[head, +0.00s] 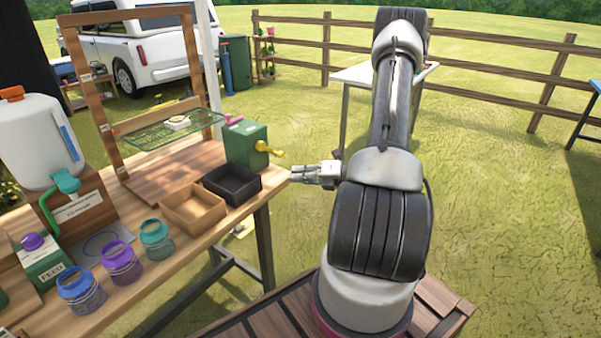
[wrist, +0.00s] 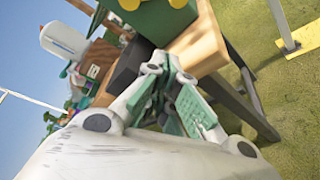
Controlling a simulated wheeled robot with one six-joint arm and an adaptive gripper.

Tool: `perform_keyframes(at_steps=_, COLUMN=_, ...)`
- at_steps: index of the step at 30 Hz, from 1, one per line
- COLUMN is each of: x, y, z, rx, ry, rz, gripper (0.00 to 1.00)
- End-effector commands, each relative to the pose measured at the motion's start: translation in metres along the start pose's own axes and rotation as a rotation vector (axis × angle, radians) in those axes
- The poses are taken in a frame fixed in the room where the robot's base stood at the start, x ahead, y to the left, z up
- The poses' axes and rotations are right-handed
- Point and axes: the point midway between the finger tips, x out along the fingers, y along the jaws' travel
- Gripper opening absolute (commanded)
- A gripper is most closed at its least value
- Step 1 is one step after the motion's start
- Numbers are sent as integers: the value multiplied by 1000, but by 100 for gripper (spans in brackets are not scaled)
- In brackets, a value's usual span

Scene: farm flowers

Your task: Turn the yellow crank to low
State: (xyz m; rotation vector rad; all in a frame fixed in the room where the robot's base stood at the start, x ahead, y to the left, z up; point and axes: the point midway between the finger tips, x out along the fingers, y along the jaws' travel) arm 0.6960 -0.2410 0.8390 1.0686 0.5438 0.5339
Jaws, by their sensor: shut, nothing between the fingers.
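The yellow crank (head: 269,150) sticks out from the right side of a green box (head: 246,143) near the right end of the wooden workbench. In the wrist view, part of the yellow crank (wrist: 127,5) shows at the top edge, beside the green box (wrist: 160,18). No low mark is readable in either view. My gripper (head: 299,174) is just off the right end of the bench, below and to the right of the crank, apart from it. In the wrist view my gripper (wrist: 167,68) has its fingertips together with nothing held.
A black tray (head: 232,186) and a wooden tray (head: 194,209) sit in front of the green box. A green wire rack (head: 172,129) is behind. Several jars, including a teal one (head: 155,238), stand at the front left. Open grass lies right of the bench.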

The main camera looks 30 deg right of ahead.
Motion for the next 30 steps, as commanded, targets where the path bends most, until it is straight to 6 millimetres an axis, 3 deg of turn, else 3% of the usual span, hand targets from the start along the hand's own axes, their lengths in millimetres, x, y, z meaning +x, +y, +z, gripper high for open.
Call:
perform_keyframes(at_steps=10, x=76, y=0, z=-2, rx=1, ry=6, rz=1, gripper=0)
perform_keyframes(at_steps=12, x=67, y=-1, z=15, rx=-3, ry=-3, rz=-2, gripper=0)
perform_keyframes(at_steps=18, x=60, y=0, z=33, rx=1, ry=0, rz=-2, gripper=0)
perform_keyframes(at_steps=30, x=58, y=-1, z=38, rx=2, ry=1, rz=-2, gripper=0)
